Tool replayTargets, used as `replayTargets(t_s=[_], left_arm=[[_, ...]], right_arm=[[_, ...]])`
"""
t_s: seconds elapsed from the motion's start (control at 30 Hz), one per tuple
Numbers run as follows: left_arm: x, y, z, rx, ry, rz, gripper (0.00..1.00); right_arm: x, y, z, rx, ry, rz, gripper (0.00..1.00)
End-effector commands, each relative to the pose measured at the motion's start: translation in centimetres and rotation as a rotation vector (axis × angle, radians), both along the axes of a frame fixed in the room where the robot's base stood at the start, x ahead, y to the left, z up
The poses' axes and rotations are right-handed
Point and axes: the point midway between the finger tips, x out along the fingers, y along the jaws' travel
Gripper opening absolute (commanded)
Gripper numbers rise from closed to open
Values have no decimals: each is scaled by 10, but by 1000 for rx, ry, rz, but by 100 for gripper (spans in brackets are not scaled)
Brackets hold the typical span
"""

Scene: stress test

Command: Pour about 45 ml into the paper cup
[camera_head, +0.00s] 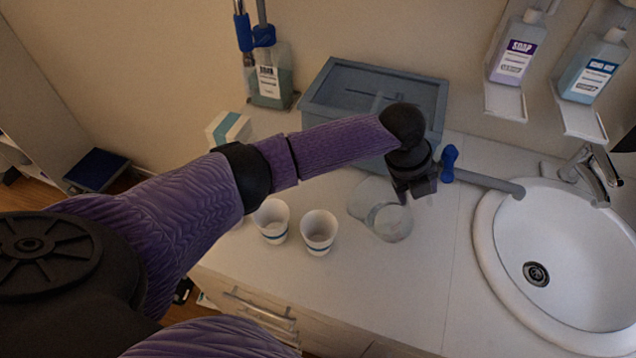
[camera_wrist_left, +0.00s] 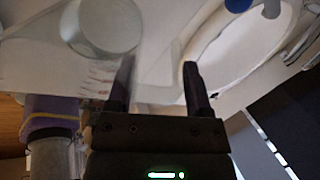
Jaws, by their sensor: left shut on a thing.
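Two white paper cups with blue bands stand upright side by side on the counter, a left cup (camera_head: 272,221) and a right cup (camera_head: 319,232). A clear vessel (camera_head: 388,222) is just right of the right cup, apart from it. My left gripper (camera_head: 414,190) is shut on this vessel at its right side. In the left wrist view the clear vessel (camera_wrist_left: 103,28) shows reddish marks on its wall, and part of it lies between the fingers (camera_wrist_left: 158,85). I cannot tell its liquid level. My right gripper is out of view.
A white sink (camera_head: 490,240) with a faucet (camera_head: 590,172) is at the right. A grey-blue bin (camera_head: 330,95) stands behind my arm, with a soap bottle (camera_head: 270,85) left of it. A small box (camera_head: 228,128) is behind the cups. The counter's front is clear.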

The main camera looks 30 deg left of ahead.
Motion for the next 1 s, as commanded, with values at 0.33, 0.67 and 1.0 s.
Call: replayTargets(t_s=[0.33,0.67,1.0], left_arm=[[-22,23,23,-159,-158,1,0],[-34,35,42,-304,-300,1,0],[-40,41,55,-379,-375,1,0]], right_arm=[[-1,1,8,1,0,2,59],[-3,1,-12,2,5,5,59],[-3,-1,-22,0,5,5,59]])
